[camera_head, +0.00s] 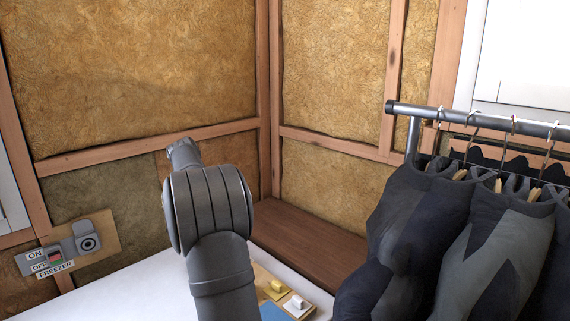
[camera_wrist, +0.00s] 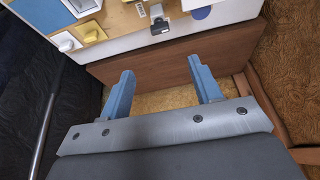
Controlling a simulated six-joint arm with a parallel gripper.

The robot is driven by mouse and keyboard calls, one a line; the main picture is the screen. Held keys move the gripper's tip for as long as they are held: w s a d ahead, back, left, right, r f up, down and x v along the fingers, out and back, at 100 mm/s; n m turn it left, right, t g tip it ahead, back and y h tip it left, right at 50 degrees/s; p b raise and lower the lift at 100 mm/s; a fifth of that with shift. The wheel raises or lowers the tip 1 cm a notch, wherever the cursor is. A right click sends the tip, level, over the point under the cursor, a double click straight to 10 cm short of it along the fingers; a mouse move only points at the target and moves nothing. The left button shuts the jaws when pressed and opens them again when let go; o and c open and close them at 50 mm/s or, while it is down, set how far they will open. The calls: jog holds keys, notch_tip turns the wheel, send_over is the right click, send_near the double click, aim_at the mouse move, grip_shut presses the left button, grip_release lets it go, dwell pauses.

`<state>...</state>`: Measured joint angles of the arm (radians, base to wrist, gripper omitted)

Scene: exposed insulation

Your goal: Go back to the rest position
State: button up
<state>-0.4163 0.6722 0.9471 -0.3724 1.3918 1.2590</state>
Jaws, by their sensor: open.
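My gripper shows in the wrist view with its two blue fingers (camera_wrist: 164,92) spread apart. Nothing is between the fingers. They are over a brown wooden surface (camera_wrist: 175,62) beside the white table. In the head view my grey arm rises in the middle and reaches toward the corner of the walls. The gripper itself is hidden behind the arm there.
A white table (camera_head: 120,292) carries a wooden board (camera_head: 262,281) with small yellow and white pieces. Dark garments (camera_head: 400,235) hang from a metal rail (camera_head: 480,118) at the right. A freezer switch panel (camera_head: 70,250) is on the left wall. Insulated walls (camera_head: 140,70) stand behind.

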jog(key=x, duration=1.6)
jog(key=shift+n, duration=0.3)
jog(key=shift+d+n, duration=0.1)
jog(key=shift+n, duration=0.3)
jog(key=n+t+y, duration=0.1)
jog(key=n+y, duration=0.1)
jog(key=n, duration=0.2)
jog(key=shift+d+n, duration=0.1)
jog(key=shift+n, duration=0.2)
jog(key=shift+d+n+y, duration=0.1)
jog(key=shift+n+y, duration=0.5)
jog(key=shift+n, duration=0.95)
jog(key=shift+d+n+y, duration=0.1)
jog(key=shift+n+y, duration=0.5)
jog(key=shift+n, duration=0.95)
jog(key=shift+s+r, duration=0.3)
jog(key=shift+r, duration=0.25)
